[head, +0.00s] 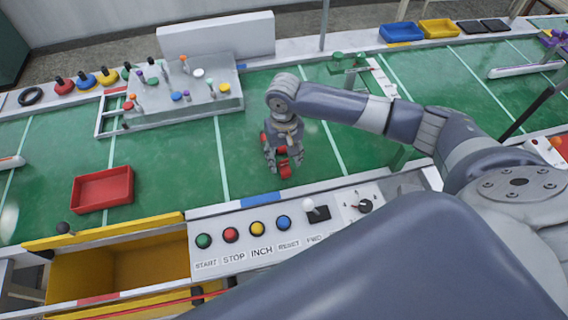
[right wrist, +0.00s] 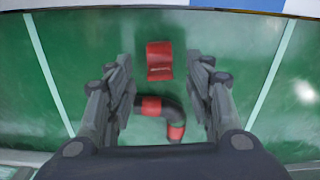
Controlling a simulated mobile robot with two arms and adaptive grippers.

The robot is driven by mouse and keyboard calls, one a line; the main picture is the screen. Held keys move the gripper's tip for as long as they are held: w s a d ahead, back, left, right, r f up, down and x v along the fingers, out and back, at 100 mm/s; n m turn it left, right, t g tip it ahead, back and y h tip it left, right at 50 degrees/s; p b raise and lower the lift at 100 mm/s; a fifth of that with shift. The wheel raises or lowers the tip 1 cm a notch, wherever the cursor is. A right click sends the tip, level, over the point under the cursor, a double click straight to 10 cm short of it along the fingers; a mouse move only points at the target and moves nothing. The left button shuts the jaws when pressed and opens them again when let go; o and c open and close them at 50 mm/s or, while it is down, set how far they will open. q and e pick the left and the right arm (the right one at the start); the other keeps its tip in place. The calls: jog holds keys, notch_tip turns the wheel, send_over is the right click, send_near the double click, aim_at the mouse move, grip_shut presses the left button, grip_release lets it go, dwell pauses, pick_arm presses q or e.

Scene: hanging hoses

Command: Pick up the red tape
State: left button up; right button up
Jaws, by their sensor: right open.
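A small red piece, which looks like the red tape (right wrist: 159,61), lies on the green surface in the right wrist view. It also shows in the head view (head: 285,172), just below my right gripper. My right gripper (head: 285,163) points down, open and empty. In the right wrist view its fingertips (right wrist: 159,58) stand to the left and right of the red piece, with gaps on both sides. A black bent hose with red bands (right wrist: 172,108) lies between the fingers, closer to the palm. I cannot tell the exact height of the fingertips. My left gripper is not in view.
A control panel (head: 240,262) with coloured buttons runs along the near edge. A red tray (head: 103,190) lies to the left and a yellow bin (head: 150,262) is at front left. A grey peg board (head: 160,112) stands behind.

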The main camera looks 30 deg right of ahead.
notch_tip(320, 180, down, 2)
jog(key=shift+f, duration=0.15)
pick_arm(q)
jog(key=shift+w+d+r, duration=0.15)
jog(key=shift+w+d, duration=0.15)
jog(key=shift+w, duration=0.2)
pick_arm(e)
jog(key=c, duration=0.8)
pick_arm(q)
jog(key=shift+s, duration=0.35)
pick_arm(e)
jog(key=shift+r, duration=0.45)
jog(key=r, duration=0.2)
jog(key=shift+s+a+r+b, duration=0.3)
jog(key=shift+s+a+b, duration=0.05)
jog(key=shift+a+b, duration=0.05)
pick_arm(q)
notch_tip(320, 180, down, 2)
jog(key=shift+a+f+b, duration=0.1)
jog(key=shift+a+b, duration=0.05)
jog(key=shift+b, duration=0.45)
pick_arm(e)
jog(key=s+a, duration=0.3)
jog(key=s+a+r, duration=0.1)
jog(key=s+a, duration=0.6)
jog(key=shift+s+a+r, duration=0.25)
jog(key=shift+s+r, duration=0.05)
jog(key=shift+c, duration=0.6)
